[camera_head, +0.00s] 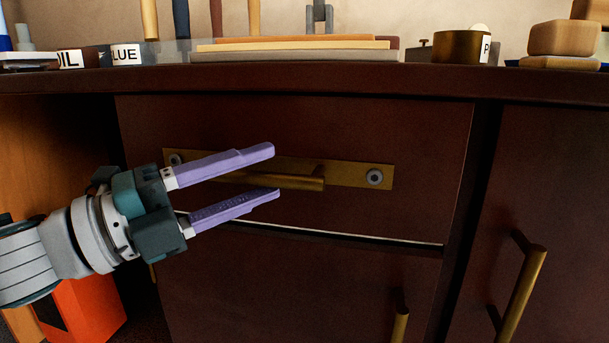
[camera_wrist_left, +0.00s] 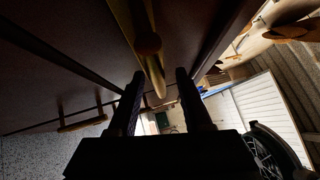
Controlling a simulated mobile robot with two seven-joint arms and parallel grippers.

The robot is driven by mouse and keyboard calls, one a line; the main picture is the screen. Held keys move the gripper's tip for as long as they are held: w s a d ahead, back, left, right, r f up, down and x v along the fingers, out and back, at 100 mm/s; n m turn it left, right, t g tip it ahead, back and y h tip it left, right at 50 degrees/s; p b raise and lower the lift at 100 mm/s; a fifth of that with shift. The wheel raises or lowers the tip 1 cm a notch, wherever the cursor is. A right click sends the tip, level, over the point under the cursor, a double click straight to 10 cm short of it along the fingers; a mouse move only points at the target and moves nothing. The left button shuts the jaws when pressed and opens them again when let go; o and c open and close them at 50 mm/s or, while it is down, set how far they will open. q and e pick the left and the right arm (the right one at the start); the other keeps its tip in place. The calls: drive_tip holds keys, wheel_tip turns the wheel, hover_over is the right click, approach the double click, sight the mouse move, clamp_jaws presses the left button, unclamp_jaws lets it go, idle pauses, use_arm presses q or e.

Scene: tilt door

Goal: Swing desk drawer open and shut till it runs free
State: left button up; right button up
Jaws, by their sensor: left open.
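The desk drawer (camera_head: 430,150) has a dark red-brown front. A brass plate (camera_head: 350,172) with two round screws carries its brass bar handle (camera_head: 312,181). My left gripper (camera_head: 273,171) is open in front of the drawer, with one purple finger above the handle and one below it in the picture. The left wrist view is dark. There the brass handle (camera_wrist_left: 149,43) lies just beyond and between the two open fingertips (camera_wrist_left: 156,76), and I see no clear contact. My right gripper is not in view.
Below the drawer is a cupboard door with a brass handle (camera_head: 401,318); another handle (camera_head: 523,285) is at right. The desk top (camera_head: 300,77) holds books (camera_head: 300,48), a brass pot (camera_head: 459,47) and wooden blocks (camera_head: 565,38). An orange box (camera_head: 85,308) stands low left.

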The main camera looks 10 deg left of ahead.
use_arm(q)
drive_tip(key=p+v, duration=0.2)
drive_tip(key=v, duration=0.8)
